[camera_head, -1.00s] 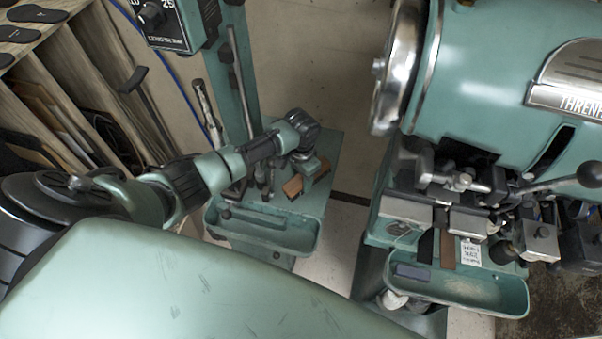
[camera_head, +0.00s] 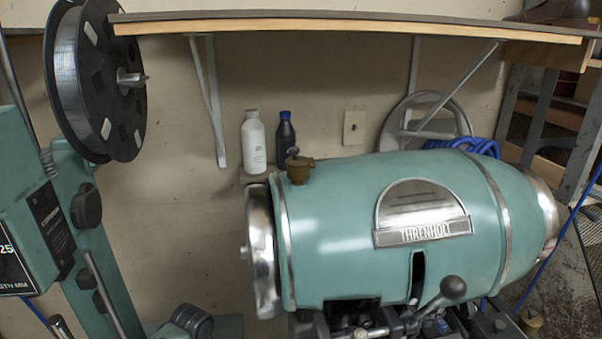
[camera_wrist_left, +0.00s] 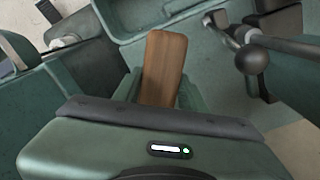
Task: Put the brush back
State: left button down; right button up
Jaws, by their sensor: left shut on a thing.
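The brush (camera_wrist_left: 164,68), seen as a brown wooden block, is in the left wrist view. My left gripper (camera_wrist_left: 160,90) is shut on it, with one green finger on each side. The brush's bristles are hidden from this angle. A green tray-like surface (camera_wrist_left: 195,22) lies beyond the brush; I cannot tell if the brush touches it. In the head view neither the brush nor the gripper's fingers show. My right gripper is in neither view.
A lever with a dark ball knob (camera_wrist_left: 251,60) stands right of the brush. The green machine (camera_head: 350,225) fills the middle of the head view. A spool (camera_head: 95,80) hangs at upper left, and a shelf (camera_head: 350,33) crosses above two bottles (camera_head: 254,142).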

pick_arm(q)
jog(key=s+d+r+n+b, duration=0.1)
jog(key=d+r+n+b, duration=0.1)
jog(key=d+r+b, duration=0.7)
jog(key=s+a+r+n+b, duration=0.1)
jog(key=s+r+b, duration=0.1)
jog(key=s, duration=0.4)
jog(key=s+a+r+b, duration=0.1)
jog(key=s+r+b, duration=0.1)
jog(key=s, duration=0.5)
jog(key=shift+s+r+n, duration=0.15)
jog(key=shift+r+n, duration=0.1)
jog(key=shift+n, duration=0.15)
jog(key=shift+a, duration=0.1)
